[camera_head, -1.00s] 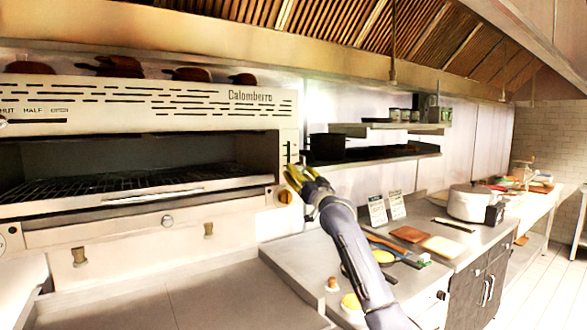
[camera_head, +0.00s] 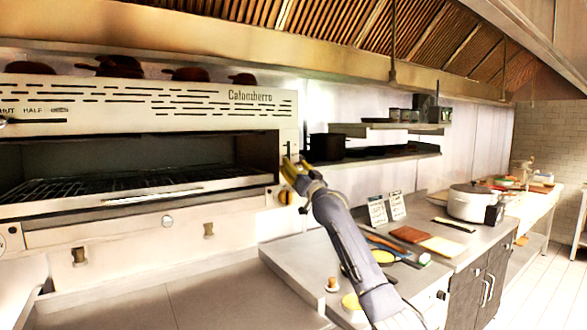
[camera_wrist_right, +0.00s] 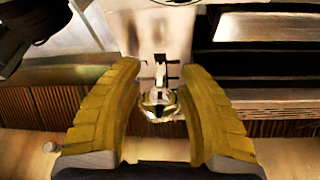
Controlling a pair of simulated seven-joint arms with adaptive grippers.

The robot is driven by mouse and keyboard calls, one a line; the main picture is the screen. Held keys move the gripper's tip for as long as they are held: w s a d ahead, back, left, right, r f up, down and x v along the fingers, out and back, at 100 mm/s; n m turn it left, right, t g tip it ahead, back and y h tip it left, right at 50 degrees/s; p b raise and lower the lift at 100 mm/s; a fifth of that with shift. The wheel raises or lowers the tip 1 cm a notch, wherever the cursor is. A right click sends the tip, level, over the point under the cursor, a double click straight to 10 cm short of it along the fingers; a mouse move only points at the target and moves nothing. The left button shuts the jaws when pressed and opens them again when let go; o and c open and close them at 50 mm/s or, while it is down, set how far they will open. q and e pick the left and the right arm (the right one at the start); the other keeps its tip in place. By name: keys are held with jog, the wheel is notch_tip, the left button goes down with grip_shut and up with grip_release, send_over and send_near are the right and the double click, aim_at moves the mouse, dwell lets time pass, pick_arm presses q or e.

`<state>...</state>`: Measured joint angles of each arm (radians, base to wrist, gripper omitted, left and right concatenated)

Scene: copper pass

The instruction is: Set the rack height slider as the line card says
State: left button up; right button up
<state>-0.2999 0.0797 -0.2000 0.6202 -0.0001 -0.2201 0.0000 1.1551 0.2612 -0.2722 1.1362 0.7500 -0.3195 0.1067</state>
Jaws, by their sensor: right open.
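The rack height slider shows as a dark upright slot (camera_head: 289,147) at the right end of the oven front in the head view. My right gripper (camera_head: 289,170), with yellow fingers, is at the slot's lower part and covers some of it. In the right wrist view the open fingers (camera_wrist_right: 158,70) stand on either side of a shiny slider knob (camera_wrist_right: 158,103), with a gap on each side. Two small cards, a left one (camera_head: 377,211) and a right one (camera_head: 397,206), stand on the counter; their text is too small to read. My left gripper is out of view.
A lidded pot (camera_head: 470,202), boards and utensils crowd the right counter. The front-left counter top (camera_head: 190,295) is clear.

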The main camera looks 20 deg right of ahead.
grip_shut()
jog(key=shift+f, duration=0.1)
jog(key=shift+w+a+f, duration=0.1)
